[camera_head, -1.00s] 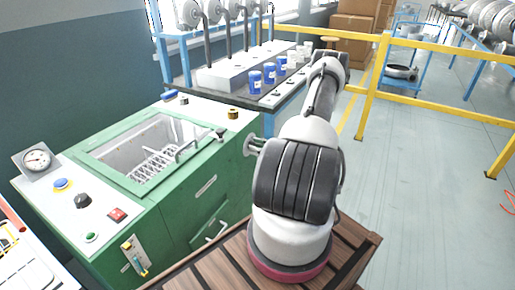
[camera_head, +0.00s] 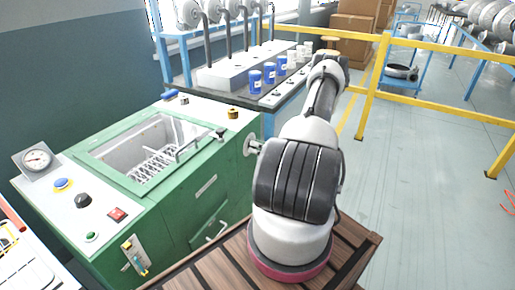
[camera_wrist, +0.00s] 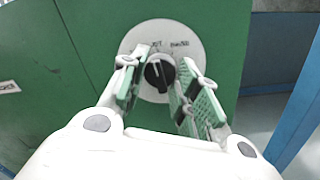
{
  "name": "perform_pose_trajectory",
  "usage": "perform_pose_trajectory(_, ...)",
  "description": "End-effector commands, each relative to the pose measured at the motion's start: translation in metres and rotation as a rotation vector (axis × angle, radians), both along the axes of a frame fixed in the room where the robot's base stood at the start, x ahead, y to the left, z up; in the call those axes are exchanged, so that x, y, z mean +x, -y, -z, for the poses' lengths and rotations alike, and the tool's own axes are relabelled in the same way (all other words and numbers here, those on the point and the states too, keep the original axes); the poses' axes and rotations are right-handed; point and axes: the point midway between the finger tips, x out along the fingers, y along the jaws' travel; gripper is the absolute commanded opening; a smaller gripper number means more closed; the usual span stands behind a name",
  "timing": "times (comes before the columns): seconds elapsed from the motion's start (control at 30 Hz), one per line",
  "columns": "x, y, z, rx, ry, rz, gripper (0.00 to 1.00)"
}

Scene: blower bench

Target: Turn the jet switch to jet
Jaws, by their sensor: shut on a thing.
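The jet switch is a black round knob (camera_wrist: 158,72) with a white pointer line, on a white round plate (camera_wrist: 192,45) fixed to a green panel. The plate carries two small labels along its top; the left one reads JET, the right one is too small to read surely. The pointer line points up, roughly toward the JET label. My gripper (camera_wrist: 156,85) has its green-padded fingers on either side of the knob and is shut on it. In the head view, my arm hides most of the gripper, and the knob cannot be made out.
The green machine (camera_head: 185,215) has an open basin with a wire rack (camera_head: 155,165) and a control top with buttons and a gauge (camera_head: 37,159). A blue-framed bench (camera_head: 268,125) with blue cups stands behind.

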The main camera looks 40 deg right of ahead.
Motion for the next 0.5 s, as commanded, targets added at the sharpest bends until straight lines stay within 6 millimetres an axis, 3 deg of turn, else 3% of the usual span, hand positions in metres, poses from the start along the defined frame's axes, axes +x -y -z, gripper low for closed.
perform_pose_trajectory(0.5,-0.0005,0.0002,0.0007,0.104,-0.040,0.002,0.07)
